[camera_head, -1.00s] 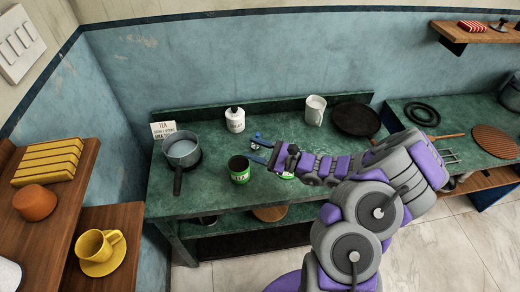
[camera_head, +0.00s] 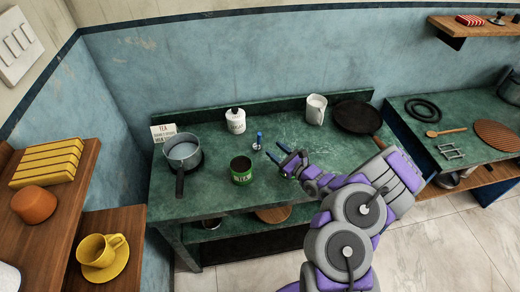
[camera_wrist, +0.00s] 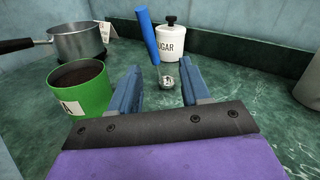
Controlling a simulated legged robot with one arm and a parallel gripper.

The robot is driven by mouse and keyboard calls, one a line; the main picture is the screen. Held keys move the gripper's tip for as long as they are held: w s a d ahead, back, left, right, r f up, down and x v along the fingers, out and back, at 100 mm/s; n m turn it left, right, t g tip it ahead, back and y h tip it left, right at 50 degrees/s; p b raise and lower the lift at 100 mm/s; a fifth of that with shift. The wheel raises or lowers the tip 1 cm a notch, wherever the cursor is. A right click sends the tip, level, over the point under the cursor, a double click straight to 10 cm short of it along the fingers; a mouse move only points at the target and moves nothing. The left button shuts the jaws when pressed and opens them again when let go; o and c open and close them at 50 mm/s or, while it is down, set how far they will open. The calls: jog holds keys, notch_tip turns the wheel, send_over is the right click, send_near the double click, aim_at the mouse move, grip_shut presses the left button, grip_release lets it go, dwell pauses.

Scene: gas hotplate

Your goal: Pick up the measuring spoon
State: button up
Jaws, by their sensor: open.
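The measuring spoon has a blue handle (camera_head: 260,136) and a small metal bowl (camera_wrist: 168,82). It is on the green counter with its handle pointing up, left of my gripper (camera_head: 277,152) in the head view. In the wrist view the handle (camera_wrist: 148,37) leans slightly and the bowl is low, ahead of and between my two blue fingers. My gripper (camera_wrist: 160,66) is open and empty, with a gap between its fingertips and the spoon.
A green can (camera_head: 241,172) stands close by on the left, near the left finger in the wrist view. A white sugar jar (camera_head: 235,121) stands behind the spoon.

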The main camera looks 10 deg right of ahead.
aim_at(259, 142)
jog(key=w+a, duration=0.1)
jog(key=a, duration=0.1)
jog(key=w+a, duration=0.1)
jog(key=a, duration=0.1)
jog(key=shift+w+b, duration=0.3)
jog(key=shift+w, duration=0.05)
jog(key=w, duration=0.2)
jog(key=w+a+b, duration=0.1)
jog(key=w, duration=0.1)
jog(key=shift+b, duration=0.3)
jog(key=shift+a, duration=0.6)
jog(key=c, duration=0.3)
jog(key=shift+d, duration=0.45)
jog(key=c, duration=0.3)
jog(key=shift+d, duration=0.1)
grip_shut()
jog(key=shift+a, duration=0.45)
